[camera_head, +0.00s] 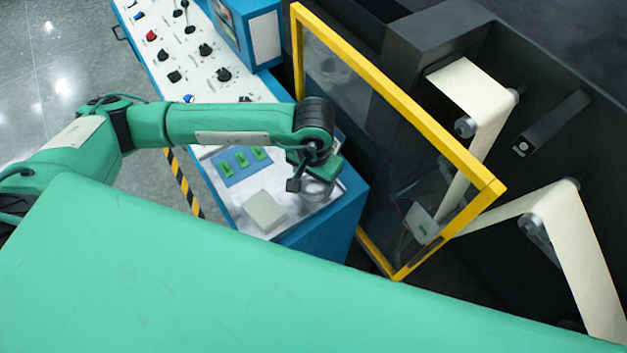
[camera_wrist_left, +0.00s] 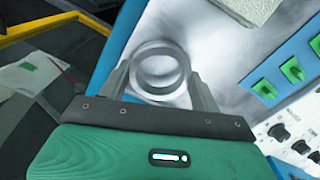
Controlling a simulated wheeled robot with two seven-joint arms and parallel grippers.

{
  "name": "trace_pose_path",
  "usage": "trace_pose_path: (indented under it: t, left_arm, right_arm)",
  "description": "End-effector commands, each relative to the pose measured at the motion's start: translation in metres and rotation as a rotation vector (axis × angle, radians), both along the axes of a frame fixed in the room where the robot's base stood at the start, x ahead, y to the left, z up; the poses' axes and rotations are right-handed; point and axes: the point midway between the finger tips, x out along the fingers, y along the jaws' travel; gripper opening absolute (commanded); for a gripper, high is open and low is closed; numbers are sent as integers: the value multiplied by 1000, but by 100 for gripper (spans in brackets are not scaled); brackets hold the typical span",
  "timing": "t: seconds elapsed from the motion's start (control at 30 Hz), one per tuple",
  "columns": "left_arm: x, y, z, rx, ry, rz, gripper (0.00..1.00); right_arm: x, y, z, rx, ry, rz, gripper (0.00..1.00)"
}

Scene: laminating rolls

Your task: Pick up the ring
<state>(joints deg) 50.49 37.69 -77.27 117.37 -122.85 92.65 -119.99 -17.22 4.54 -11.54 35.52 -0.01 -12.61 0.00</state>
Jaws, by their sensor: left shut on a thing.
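The ring (camera_wrist_left: 160,47) is a grey, round metal band in the left wrist view. It sits between the two fingers of my left gripper (camera_wrist_left: 160,88), which is shut on it from both sides. In the head view my left gripper (camera_head: 312,181) points down over the front end of the white-topped panel, and the ring (camera_head: 318,190) shows partly below it. The gripper hides part of the ring there. I cannot tell whether the ring touches the panel top. My right gripper is in neither view.
Beside the ring are a pale square block (camera_head: 265,212) and a blue plate with green switches (camera_head: 240,163). The control panel (camera_head: 175,45) carries knobs and buttons. A yellow-framed clear door (camera_head: 400,105) stands close on the right, with white rolls of web (camera_head: 470,90) beyond it.

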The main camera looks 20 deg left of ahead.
Motion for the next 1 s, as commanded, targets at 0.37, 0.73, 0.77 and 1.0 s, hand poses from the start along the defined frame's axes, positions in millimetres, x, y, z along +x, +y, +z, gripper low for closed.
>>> trace_pose_path:
  t: [0.37,0.73,0.77,1.0]
  left_arm:
    - [1,0,75,-2,-11,-5,40]
    - [1,0,156,-1,-7,-2,40]
    - [0,0,160,-1,-6,-3,40]
    - [0,0,185,-1,-4,-2,40]
  right_arm:
    - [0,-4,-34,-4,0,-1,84]
    - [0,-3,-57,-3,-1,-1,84]
    - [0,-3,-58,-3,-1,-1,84]
    - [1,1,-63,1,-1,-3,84]
